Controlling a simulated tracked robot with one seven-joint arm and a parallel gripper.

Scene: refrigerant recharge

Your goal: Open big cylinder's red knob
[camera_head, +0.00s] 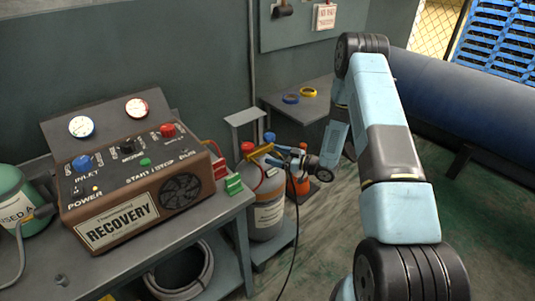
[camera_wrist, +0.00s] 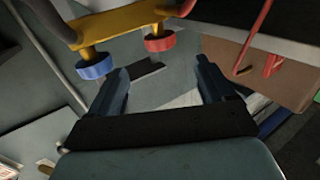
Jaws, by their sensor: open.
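The big cylinder (camera_head: 267,218) is grey with a white label and stands on a low shelf right of the recovery machine. Its top has a red knob (camera_head: 247,147), a blue knob (camera_head: 269,137) and a yellow part (camera_head: 262,150). In the wrist view, the red knob (camera_wrist: 159,43) and blue knob (camera_wrist: 97,66) sit on the yellow part (camera_wrist: 130,22). My gripper (camera_head: 276,156) is beside the cylinder top. In the wrist view, my gripper (camera_wrist: 160,66) is open and empty; the red knob appears just beyond the gap between its fingertips, the blue knob near the left finger.
The brown recovery machine (camera_head: 135,185) stands on a grey bench (camera_head: 190,222) at left. A small orange cylinder (camera_head: 301,184) stands behind my gripper. A black hose (camera_head: 292,240) hangs beside the big cylinder. A back table (camera_head: 318,110) holds blue and yellow rings.

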